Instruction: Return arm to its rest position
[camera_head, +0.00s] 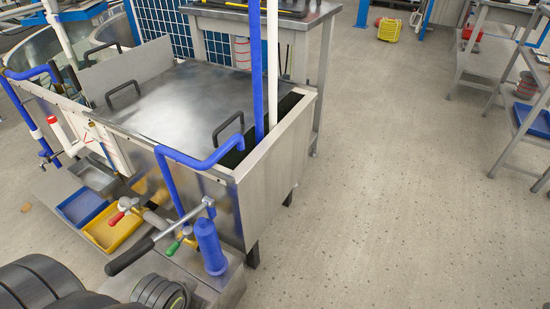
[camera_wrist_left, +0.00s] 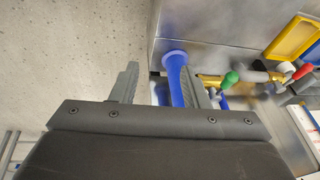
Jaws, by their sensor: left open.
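My left gripper (camera_wrist_left: 162,80) is open in the left wrist view, with its two grey fingers spread. A blue cylinder (camera_wrist_left: 174,66) shows between the fingers, closer to the right one. I cannot tell whether they touch or how far apart they are in depth. In the head view a blue upright cylinder (camera_head: 208,248) stands at the front corner of the steel tank, beside a metal lever with a black handle (camera_head: 129,256). My left gripper's fingers cannot be made out in the head view. My right gripper is not in view.
The steel tank (camera_head: 275,150) with a lid and blue pipes (camera_head: 258,70) fills the left centre. Green (camera_head: 173,247) and red (camera_head: 117,217) valve handles stick out near the yellow tray (camera_head: 113,228) and blue tray (camera_head: 82,207). Open floor (camera_head: 400,200) lies to the right.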

